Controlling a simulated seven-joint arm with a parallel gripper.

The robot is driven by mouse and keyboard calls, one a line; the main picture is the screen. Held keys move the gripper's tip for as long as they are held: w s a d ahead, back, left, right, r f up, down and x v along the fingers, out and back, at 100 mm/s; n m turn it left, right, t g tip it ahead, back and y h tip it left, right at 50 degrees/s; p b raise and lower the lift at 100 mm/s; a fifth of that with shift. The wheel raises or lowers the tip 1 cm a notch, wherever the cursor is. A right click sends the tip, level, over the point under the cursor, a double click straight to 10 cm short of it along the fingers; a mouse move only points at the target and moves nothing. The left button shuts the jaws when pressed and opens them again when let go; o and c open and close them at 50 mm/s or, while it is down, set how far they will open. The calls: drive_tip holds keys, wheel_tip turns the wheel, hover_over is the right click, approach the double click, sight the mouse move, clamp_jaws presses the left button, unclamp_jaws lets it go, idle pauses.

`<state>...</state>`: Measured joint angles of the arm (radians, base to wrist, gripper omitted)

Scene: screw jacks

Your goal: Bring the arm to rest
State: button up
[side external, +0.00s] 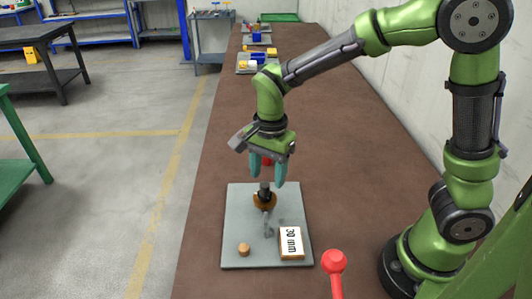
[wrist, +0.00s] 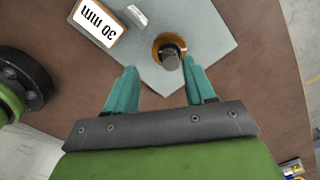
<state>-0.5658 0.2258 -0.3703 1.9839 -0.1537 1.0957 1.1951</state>
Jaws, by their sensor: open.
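My gripper (side external: 267,178) is open and empty, its teal fingers pointing down above the far part of the grey plate (side external: 238,212). A screw jack (side external: 264,198) with an orange-brown round body and a dark top stands on the plate just below the fingers. In the wrist view the jack (wrist: 170,50) shows near the fingertips, and the fingers (wrist: 163,66) stand wide apart. I cannot tell the exact gap between fingertips and jack top. A block marked "30 mm" (side external: 291,243) sits at the plate's near right.
A small brown cylinder (side external: 244,249) stands at the plate's near left. A grey part (side external: 268,229) lies in front of the jack. A red-knobbed lever (side external: 334,262) rises at the near edge. Trays stand far back; the bench between is clear.

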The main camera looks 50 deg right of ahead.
drive_tip(key=s+d+r+n+t, duration=0.3)
drive_tip(key=s+r+n, duration=0.2)
drive_tip(key=r+n, duration=0.1)
drive_tip(key=s+d+r+n+t+y, duration=0.1)
drive_tip(key=s+d+r+n+t, duration=0.1)
drive_tip(key=s+r+n+t, duration=0.2)
wheel_tip(320, 180, up, 2)
drive_tip(key=s+n, duration=0.1)
drive_tip(key=s, duration=0.1)
drive_tip(key=shift+s+d+n+y, duration=0.3)
drive_tip(key=shift+d+n, duration=0.1)
idle(1.1)
